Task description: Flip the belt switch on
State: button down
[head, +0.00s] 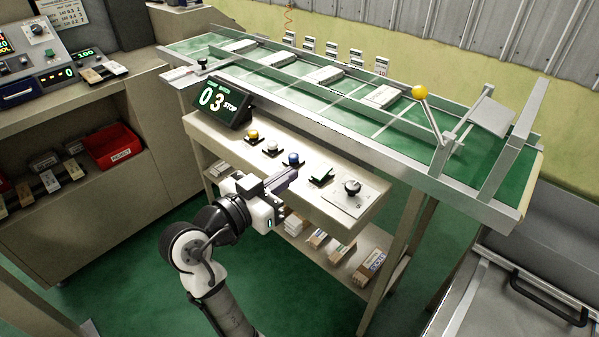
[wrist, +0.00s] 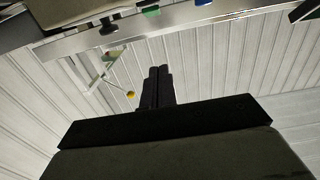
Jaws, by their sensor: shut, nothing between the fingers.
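A small green rocker switch (head: 321,177) on a black base sits on the light control shelf (head: 225,142), between a blue button (head: 293,158) and a black knob (head: 352,187). It looks like the belt switch; I see no readable label. In the wrist view the green switch (wrist: 151,10) shows at the top edge. My gripper (head: 292,176) is shut and empty. In the head view its fingertips overlap the shelf's front edge, just below the blue button and left of the green switch. The fingertips (wrist: 158,70) appear apart from the switch. The display (head: 222,101) reads 03 STOP.
White (head: 272,146) and yellow (head: 252,136) buttons stand left of the blue one. The green conveyor (head: 330,105) runs behind the shelf, with a yellow-balled lever (head: 419,92) at its right. A lower shelf with boxes (head: 372,264) lies beneath. Open floor surrounds my arm.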

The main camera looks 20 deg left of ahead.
jog(key=p, duration=0.2)
send_over(317, 177)
jog(key=s, duration=0.1)
jog(key=shift+a, duration=0.15)
jog(key=f, duration=0.1)
jog(key=w+f, duration=0.1)
jog(key=f, duration=0.1)
jog(key=shift+f+p, duration=0.15)
jog(key=shift+p, duration=0.25)
jog(key=shift+f, duration=0.45)
